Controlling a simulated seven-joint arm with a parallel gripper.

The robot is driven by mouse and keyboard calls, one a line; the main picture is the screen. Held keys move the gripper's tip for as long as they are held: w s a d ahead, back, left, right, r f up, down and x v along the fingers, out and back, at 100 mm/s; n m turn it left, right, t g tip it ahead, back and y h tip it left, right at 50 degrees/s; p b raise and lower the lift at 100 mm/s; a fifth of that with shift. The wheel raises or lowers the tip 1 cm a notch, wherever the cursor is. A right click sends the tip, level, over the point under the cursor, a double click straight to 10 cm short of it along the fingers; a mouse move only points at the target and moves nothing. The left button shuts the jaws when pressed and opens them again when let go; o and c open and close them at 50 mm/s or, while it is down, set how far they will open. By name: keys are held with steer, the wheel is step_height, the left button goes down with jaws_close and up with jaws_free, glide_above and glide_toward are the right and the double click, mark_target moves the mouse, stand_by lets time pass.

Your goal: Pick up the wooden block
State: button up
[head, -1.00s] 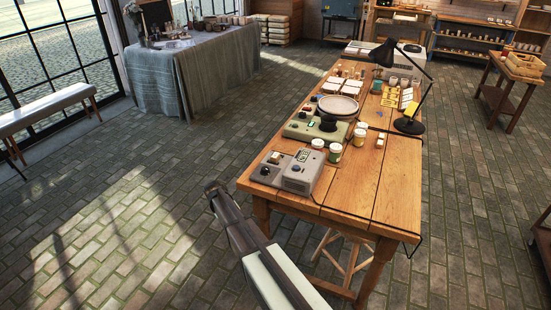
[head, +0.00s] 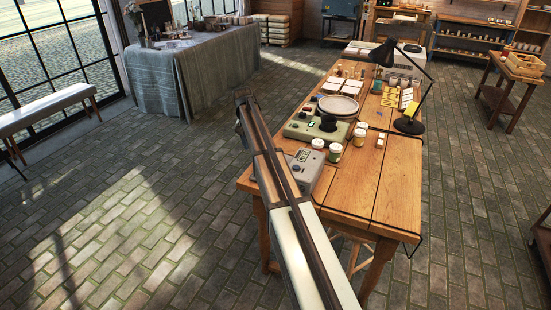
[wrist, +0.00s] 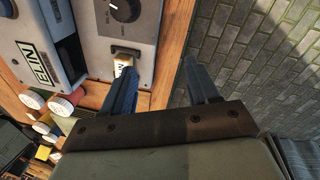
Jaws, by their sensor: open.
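The wooden block (wrist: 121,68) is small and pale with a dark letter on it. In the wrist view it sits at a dark slot on a grey device (wrist: 92,37) with a black knob, and my left finger partly covers it. My gripper (wrist: 160,66) is open and empty. The block lies by the left finger's tip, toward the left side of the gap; the right finger is over the floor. I cannot tell whether the finger touches it. In the head view my gripper (head: 243,102) is left of the worktable, and my arm hides the block.
A black lamp (head: 409,125) stands farther back. The table's front right is clear.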

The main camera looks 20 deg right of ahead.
steer(key=s+d+r+m+y, duration=0.2)
steer(key=d+r+m, duration=0.2)
steer(key=d+r, duration=0.45)
steer(key=shift+t, duration=0.3)
steer(key=f, duration=0.6)
steer(key=d+f, duration=0.1)
steer(key=f, duration=0.3)
steer(key=shift+w, duration=0.2)
steer(key=shift+a+f, duration=0.2)
steer(key=shift+f, duration=1.15)
steer(key=shift+a+f, duration=0.15)
steer(key=shift+f, duration=1.15)
jaws_close()
steer(key=shift+w+r, duration=0.1)
steer(key=shift+r, duration=0.05)
